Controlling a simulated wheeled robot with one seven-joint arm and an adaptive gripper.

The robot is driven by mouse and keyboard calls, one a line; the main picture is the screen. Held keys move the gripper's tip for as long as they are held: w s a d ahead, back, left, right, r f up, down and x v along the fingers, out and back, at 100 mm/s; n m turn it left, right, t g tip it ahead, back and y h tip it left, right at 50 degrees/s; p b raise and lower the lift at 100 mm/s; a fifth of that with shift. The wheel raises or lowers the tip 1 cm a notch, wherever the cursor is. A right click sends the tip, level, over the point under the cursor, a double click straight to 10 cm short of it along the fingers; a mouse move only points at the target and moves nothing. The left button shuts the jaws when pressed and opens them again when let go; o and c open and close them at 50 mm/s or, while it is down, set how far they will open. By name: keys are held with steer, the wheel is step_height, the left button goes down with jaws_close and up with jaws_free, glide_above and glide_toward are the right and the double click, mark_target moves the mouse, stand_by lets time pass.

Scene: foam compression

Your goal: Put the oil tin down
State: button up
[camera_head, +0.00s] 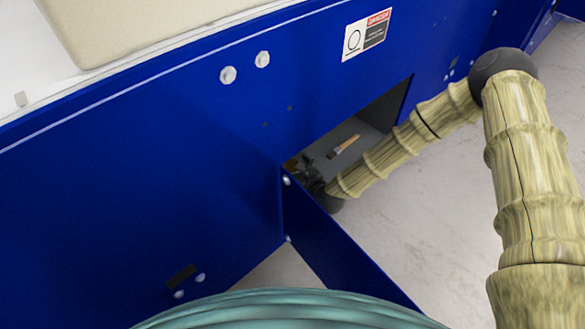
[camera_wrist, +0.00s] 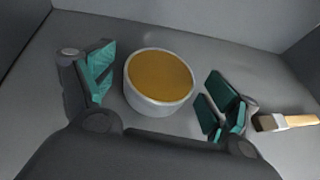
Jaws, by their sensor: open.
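The oil tin (camera_wrist: 159,82) is a round, pale grey tin with amber-brown contents. In the wrist view it stands upright on the grey floor of a compartment, between the spread fingers of my gripper (camera_wrist: 155,92). The fingers have teal pads, and a gap shows on each side of the tin. In the head view my gripper (camera_head: 312,178) reaches into the opening in the blue panel and is mostly hidden by its edge. The tin cannot be made out there.
A brush with a wooden handle (camera_wrist: 288,122) lies on the compartment floor right of my gripper; it also shows in the head view (camera_head: 345,146). Grey walls close in the compartment. The blue panel (camera_head: 150,160) and an open blue flap (camera_head: 335,245) border the opening.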

steer(key=shift+r, duration=0.2)
steer(key=shift+s+d+r+p, duration=0.15)
steer(key=shift+s+d+p, duration=0.1)
steer(key=shift+p, duration=0.15)
steer(key=p+v, duration=0.5)
steer(key=v, duration=0.6)
steer(key=shift+s, duration=0.15)
